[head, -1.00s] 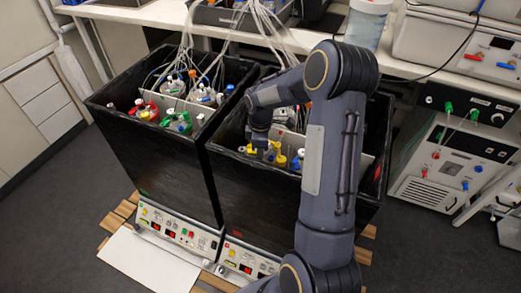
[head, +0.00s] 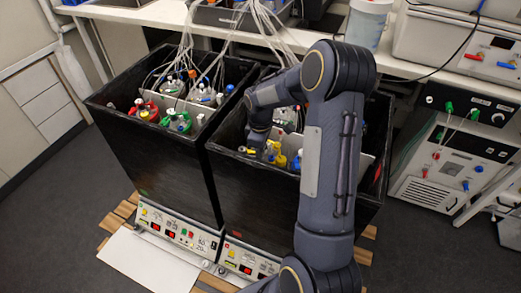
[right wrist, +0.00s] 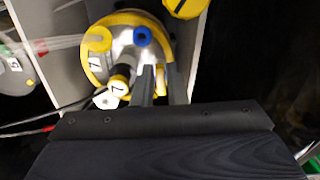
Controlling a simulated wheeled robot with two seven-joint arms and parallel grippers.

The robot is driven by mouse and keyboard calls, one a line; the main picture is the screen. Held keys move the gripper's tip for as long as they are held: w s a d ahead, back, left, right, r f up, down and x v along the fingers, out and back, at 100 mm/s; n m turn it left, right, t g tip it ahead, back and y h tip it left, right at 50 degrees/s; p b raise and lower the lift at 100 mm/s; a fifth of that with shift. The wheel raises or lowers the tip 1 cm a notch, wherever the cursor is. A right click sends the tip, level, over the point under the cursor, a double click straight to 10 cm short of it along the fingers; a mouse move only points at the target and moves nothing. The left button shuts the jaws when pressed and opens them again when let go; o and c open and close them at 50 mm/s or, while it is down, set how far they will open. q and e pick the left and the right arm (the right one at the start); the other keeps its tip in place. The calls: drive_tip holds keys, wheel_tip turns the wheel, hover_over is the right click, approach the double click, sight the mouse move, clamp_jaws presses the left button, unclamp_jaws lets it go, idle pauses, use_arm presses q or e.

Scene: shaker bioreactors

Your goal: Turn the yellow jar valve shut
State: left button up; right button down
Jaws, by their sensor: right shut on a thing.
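The yellow-rimmed jar (right wrist: 96,72) stands in a compartment of the right black shaker box (head: 245,180). In the right wrist view its grey lid carries a yellow cap, a blue cap and a black-and-yellow fitting marked 7. My right gripper (right wrist: 160,74) reaches down at the jar's edge. Its two fingers are shut on a small yellow part, the yellow jar valve (right wrist: 161,83), which is mostly hidden between them. The valve's exact angle cannot be told. In the head view my right gripper (head: 262,148) is small and partly hidden. My left gripper is not in view.
Another yellow cap (right wrist: 187,5) is close by at the top of the right wrist view. The left shaker box (head: 150,155) holds jars with red, green and blue parts. Thin tubes (head: 272,30) hang from the bench into both boxes.

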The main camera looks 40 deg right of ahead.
drive_tip(key=c, duration=1.4)
unclamp_jaws()
drive_tip(key=shift+c, duration=0.2)
wheel_tip(320, 180, up, 8)
drive_tip(key=shift+f, duration=0.1)
drive_tip(key=shift+c, duration=0.4)
wheel_tip(320, 180, down, 7)
drive_tip(key=t+y+b, duration=0.2)
drive_tip(key=t+b, duration=0.1)
drive_tip(key=b, duration=1.3)
drive_tip(key=shift+f+t+y, duration=0.1)
drive_tip(key=shift+t+y, duration=0.2)
drive_tip(key=shift+t, duration=0.1)
